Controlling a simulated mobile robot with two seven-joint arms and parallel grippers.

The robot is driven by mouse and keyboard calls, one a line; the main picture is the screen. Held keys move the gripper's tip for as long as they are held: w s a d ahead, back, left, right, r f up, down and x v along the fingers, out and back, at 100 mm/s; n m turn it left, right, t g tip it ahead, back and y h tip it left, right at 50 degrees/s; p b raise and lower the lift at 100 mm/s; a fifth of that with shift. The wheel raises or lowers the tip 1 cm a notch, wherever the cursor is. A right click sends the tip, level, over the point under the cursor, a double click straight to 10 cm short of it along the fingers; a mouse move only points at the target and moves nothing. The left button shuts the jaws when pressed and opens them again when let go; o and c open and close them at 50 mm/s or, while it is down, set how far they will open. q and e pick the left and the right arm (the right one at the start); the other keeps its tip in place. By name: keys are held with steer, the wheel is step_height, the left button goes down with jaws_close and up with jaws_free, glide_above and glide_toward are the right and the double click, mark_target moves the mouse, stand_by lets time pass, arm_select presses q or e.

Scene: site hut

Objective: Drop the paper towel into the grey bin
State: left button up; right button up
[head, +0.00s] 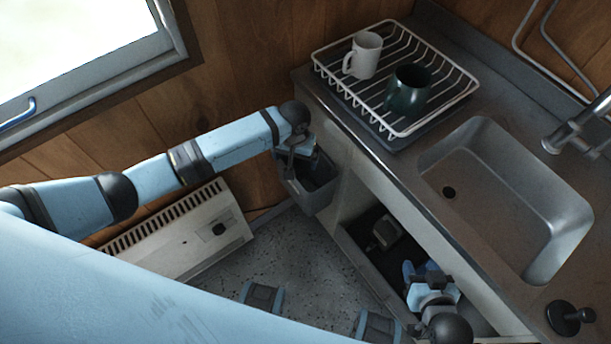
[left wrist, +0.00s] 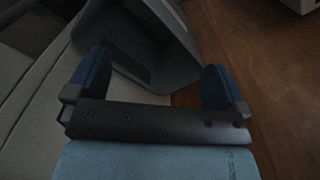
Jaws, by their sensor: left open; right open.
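The grey bin (head: 318,193) hangs against the end of the counter unit in the head view. My left gripper (head: 300,152) is at the bin's mouth, pointing down, open, and partly hides the opening. In the left wrist view the open, empty jaws (left wrist: 155,76) have a grey wall of the bin (left wrist: 158,45) beyond them. I cannot make out the paper towel in either view; the inside of the bin is dark and partly hidden. My right gripper (head: 424,272) is open over the open cupboard under the counter.
A light boxy object (head: 384,232) stands in the dark cupboard (head: 362,222). Above are a dish rack (head: 440,112) with a white mug (head: 366,56) and a dark green mug (head: 407,90), and a sink (head: 520,190). A heater (head: 185,232) stands along the wall. The speckled floor (head: 285,250) is clear.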

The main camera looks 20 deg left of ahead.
arm_select(q)
step_height(320, 180, up, 12)
steer(key=p, duration=0.1)
steer(key=shift+r, duration=0.15)
stand_by(0.5)
